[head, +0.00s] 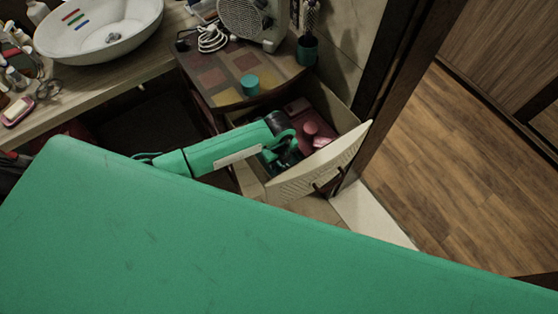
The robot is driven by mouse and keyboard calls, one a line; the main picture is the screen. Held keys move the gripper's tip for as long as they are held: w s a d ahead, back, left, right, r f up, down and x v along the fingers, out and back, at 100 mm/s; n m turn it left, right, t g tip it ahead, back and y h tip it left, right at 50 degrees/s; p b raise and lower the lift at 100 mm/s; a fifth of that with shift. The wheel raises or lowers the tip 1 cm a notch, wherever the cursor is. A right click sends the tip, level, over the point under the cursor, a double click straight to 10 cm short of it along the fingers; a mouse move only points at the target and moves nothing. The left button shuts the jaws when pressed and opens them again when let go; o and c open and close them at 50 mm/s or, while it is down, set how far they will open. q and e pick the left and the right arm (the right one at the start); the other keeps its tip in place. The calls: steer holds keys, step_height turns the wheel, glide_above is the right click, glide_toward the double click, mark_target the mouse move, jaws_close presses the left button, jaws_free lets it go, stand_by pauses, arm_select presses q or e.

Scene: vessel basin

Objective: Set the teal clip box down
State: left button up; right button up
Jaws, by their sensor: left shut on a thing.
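A small round teal box (250,85), which fits the teal clip box, is upright on the checked top of the low cabinet, near its front edge. No finger touches it. My left arm reaches over the open drawer (322,165), and my left gripper (283,160) points down into it, below and right of the teal box. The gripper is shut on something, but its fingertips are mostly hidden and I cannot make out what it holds. My right gripper is not in view.
The cabinet top (222,60) also carries a teal brush cup (307,50), a pale fan heater (250,20) and a coiled white cable (212,38). Pink items (312,132) lie in the drawer. A white basin (95,32) stands left. A door frame bounds the right.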

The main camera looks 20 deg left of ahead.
arm_select(q)
steer(key=shift+f, duration=0.75)
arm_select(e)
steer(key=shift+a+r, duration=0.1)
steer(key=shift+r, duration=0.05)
arm_select(q)
steer(key=shift+f, duration=0.2)
steer(key=o, duration=1)
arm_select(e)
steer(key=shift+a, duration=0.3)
arm_select(q)
steer(key=shift+r, duration=0.1)
